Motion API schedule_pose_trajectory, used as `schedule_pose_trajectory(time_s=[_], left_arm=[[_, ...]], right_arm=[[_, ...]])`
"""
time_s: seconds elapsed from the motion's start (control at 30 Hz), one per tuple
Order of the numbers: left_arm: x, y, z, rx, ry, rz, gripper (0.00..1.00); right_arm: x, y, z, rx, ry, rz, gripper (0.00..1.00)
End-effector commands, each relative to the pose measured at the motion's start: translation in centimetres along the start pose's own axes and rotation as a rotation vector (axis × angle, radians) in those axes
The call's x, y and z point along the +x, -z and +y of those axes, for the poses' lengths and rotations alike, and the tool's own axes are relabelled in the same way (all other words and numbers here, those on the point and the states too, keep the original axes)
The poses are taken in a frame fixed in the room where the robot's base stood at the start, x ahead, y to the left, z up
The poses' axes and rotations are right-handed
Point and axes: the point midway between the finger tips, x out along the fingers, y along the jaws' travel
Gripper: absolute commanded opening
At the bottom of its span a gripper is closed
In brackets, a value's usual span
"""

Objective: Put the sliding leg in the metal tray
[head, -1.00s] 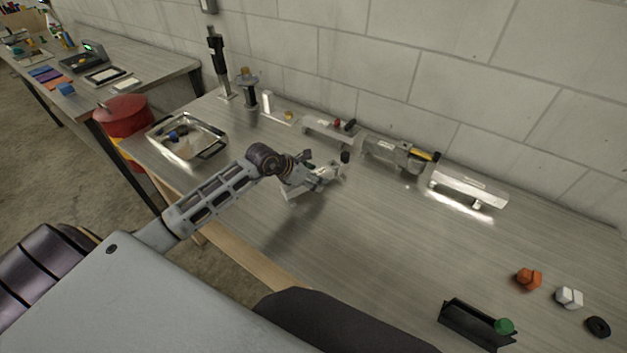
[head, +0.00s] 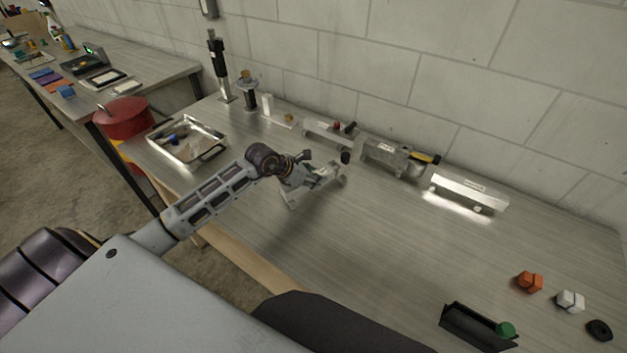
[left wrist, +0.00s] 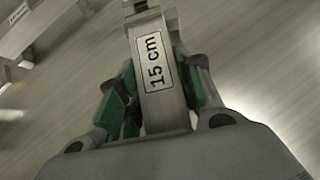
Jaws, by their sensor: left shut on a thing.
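My left gripper (head: 318,174) is shut on a grey metal bar labelled "15 cm" (left wrist: 157,62), which I take to be the sliding leg. In the left wrist view the bar lies between the green finger pads and points away from the gripper. In the head view the fingers partly hide the piece, above the middle of the bench. The metal tray (head: 202,141) is a shiny rectangular pan with dark handles, to the left of the gripper. It holds a few small dark and blue items. My right gripper is not in view.
Several aluminium devices, including a long bar (head: 468,190), stand along the wall. An orange nut (head: 530,282), a white nut (head: 570,300) and a black holder (head: 474,327) lie at the right. A red bin (head: 124,117) stands beside the bench. The bench's middle right is clear.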

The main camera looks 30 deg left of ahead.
Motion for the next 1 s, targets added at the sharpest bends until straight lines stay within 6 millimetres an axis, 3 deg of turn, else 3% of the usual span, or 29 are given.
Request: schedule_pose_trajectory(time_s=[0.6,1.0], left_arm=[[-5.5,-5.7,0.1,0.003,-0.002,-0.005,0.00],[-6.5,-6.6,0.0,0.001,-0.001,-0.003,0.00]], right_arm=[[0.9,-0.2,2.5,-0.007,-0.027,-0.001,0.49],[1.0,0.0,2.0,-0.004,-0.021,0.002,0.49]])
